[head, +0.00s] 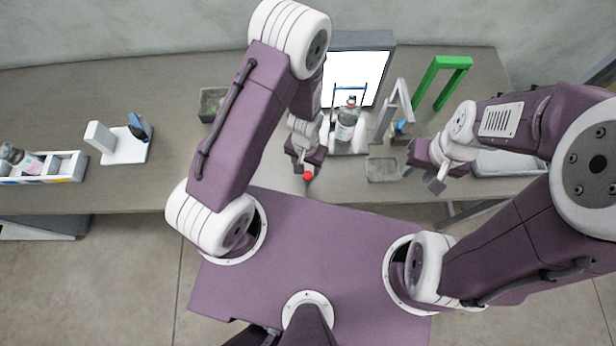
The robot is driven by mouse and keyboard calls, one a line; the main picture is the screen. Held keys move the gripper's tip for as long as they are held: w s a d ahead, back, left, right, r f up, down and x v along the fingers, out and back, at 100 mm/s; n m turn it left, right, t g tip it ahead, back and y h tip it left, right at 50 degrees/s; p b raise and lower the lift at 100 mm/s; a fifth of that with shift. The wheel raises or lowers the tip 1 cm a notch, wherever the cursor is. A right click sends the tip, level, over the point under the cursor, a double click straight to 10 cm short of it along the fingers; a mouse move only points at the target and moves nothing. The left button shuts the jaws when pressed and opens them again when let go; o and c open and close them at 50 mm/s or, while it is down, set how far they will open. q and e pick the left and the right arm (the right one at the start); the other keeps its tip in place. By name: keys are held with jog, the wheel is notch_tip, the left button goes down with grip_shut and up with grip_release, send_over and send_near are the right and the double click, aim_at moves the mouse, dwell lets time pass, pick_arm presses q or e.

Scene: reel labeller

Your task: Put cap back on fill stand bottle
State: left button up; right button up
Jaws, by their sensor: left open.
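The clear bottle (346,122) with a pale label stands upright on the white fill stand (360,138), in front of a bright panel. A small red cap (308,177) shows right at the fingertips of my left gripper (306,170), near the table's front edge. The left gripper is open. I cannot tell whether its fingers touch the cap, or whether the cap rests on the table. My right gripper (427,170) is right of the bottle, apart from it, with its fingers spread and nothing seen between them. The bottle's mouth is small in this view.
A shallow grey tray (382,170) lies between the bottle and my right gripper. A grey angled frame (392,108) and a green arch (440,75) stand right of the bottle. A white stand (123,146) and divided box (66,167) are at left. The table (165,90) is clear at back left.

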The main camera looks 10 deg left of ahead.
aim_at(307, 175)
pick_arm(q)
jog(key=shift+r, duration=0.15)
jog(key=shift+f, duration=0.25)
jog(key=f+b, duration=0.5)
jog(key=shift+s+d, duration=0.15)
jog(key=shift+d, duration=0.1)
jog(key=shift+r, duration=0.15)
grip_shut()
